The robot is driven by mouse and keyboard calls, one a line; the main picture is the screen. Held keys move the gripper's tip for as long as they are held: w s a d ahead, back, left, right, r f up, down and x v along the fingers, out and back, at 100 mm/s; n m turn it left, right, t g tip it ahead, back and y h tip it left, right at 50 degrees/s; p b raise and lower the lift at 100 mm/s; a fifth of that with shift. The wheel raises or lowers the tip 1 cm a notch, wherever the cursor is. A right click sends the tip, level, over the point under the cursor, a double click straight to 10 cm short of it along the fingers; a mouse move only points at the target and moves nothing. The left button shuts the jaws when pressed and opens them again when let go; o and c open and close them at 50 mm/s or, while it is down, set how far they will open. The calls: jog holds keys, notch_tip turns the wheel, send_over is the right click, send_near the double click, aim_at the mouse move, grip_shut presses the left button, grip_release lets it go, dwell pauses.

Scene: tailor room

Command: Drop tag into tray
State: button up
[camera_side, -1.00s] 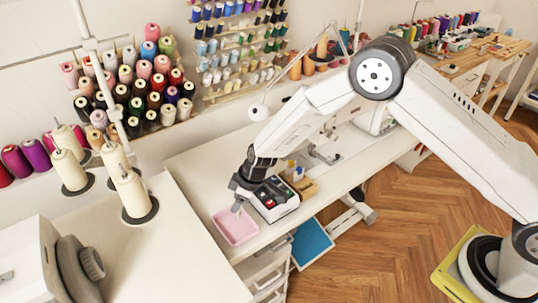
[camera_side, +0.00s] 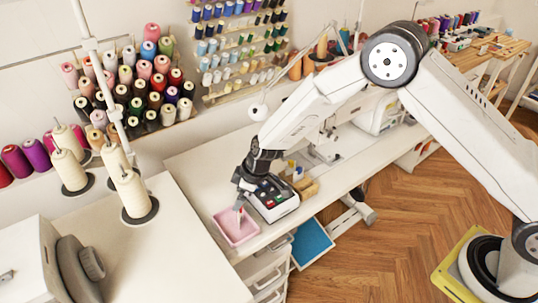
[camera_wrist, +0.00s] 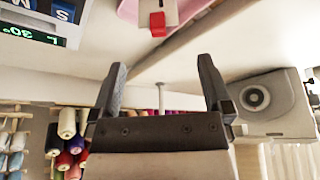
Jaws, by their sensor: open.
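The pink tray (camera_side: 245,237) lies on the white table in the side view; part of it shows at the top of the wrist view (camera_wrist: 128,10). A small white piece with a red end, likely the tag (camera_wrist: 158,22), is in front of the tray in the wrist view. In the side view a small red and white bit of the tag (camera_side: 239,216) shows over the tray. I cannot tell whether it rests there. My gripper (camera_side: 240,192) is above the tray's back edge. In the wrist view its fingers (camera_wrist: 162,82) are spread apart, with nothing between them.
A boxy device with a display (camera_side: 272,198) stands right beside the tray and close to my gripper. Small bottles and a wooden block (camera_side: 308,187) are farther right. Thread cones (camera_side: 132,190) stand at left. The table left of the tray is clear.

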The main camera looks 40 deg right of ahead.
jog(key=v, duration=0.5)
jog(key=shift+r, duration=0.1)
jog(key=shift+d, duration=0.1)
dwell(0.5)
jog(key=s+d+r+m+h, duration=0.1)
jog(key=s+d+r+m, duration=0.3)
jog(key=s+d, duration=0.4)
jog(key=s+d+r+m+h, duration=0.2)
jog(key=s+d+r+m, duration=0.3)
jog(key=s+d, duration=0.4)
jog(key=shift+s+d+g, duration=0.2)
jog(key=shift+s+g, duration=0.1)
jog(key=shift+s, duration=2.35)
jog(key=shift+r, duration=0.15)
